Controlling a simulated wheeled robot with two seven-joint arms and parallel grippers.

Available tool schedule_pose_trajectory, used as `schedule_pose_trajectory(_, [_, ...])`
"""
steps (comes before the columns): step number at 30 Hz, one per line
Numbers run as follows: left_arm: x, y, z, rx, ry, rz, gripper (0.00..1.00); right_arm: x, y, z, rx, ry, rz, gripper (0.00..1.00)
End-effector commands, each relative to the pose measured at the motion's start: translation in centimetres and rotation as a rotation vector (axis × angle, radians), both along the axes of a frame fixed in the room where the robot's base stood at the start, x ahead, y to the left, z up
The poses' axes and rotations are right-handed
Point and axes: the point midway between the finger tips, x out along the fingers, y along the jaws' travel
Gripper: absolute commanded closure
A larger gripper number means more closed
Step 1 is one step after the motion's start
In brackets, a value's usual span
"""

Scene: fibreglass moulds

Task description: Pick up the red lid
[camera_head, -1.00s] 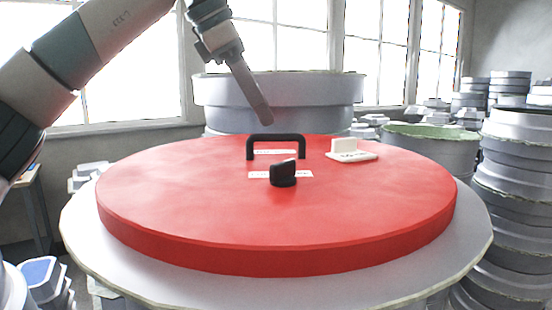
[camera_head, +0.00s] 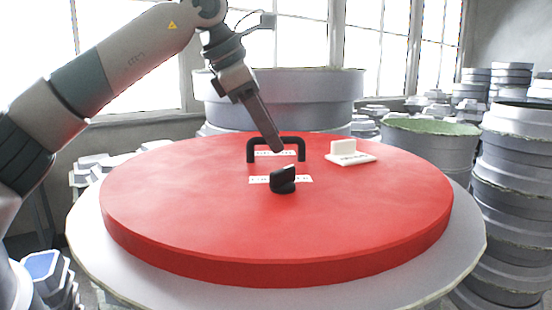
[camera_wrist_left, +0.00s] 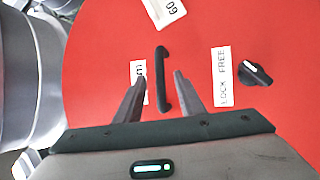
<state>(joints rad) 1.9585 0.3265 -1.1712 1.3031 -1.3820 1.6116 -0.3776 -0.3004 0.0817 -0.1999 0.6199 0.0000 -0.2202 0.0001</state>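The red lid (camera_head: 200,220) is a large round disc lying on a pale grey round mould (camera_head: 455,250). A black bar handle (camera_head: 290,141) stands near the lid's far side; it also shows in the left wrist view (camera_wrist_left: 162,75). A black knob (camera_head: 283,180) sits nearer, beside a white label reading "LOCK FREE" (camera_wrist_left: 221,76). My left gripper (camera_head: 276,147) points down at the handle. In the left wrist view its two fingers (camera_wrist_left: 160,82) are apart, one on each side of the handle. My right gripper is not in view.
A white block with a printed base (camera_head: 350,156) sits on the lid right of the handle. A large grey mould (camera_head: 300,100) stands behind. Stacked moulds (camera_head: 515,190) crowd the right, and a green-topped one (camera_head: 432,128) stands nearby.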

Motion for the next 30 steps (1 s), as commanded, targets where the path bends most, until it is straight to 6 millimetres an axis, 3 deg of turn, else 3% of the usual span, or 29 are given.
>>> schedule_pose_trajectory(12, [0.0, 0.0, -0.04, 0.0, 0.0, 0.0, 0.64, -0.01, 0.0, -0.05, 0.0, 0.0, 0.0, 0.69])
schedule_pose_trajectory(13, [0.0, 0.0, -0.04, 0.0, 0.0, 0.0, 0.67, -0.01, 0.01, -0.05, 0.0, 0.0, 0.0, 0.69])
schedule_pose_trajectory(17, [0.0, 0.01, -0.03, 0.0, 0.0, 0.0, 0.98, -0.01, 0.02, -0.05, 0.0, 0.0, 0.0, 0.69])
schedule_pose_trajectory(18, [0.0, 0.01, -0.03, 0.0, 0.0, 0.0, 1.0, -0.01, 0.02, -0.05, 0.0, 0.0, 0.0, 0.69])
schedule_pose_trajectory(30, [0.0, 0.0, -0.01, -0.002, 0.001, 0.001, 1.0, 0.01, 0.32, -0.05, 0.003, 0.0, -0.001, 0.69])
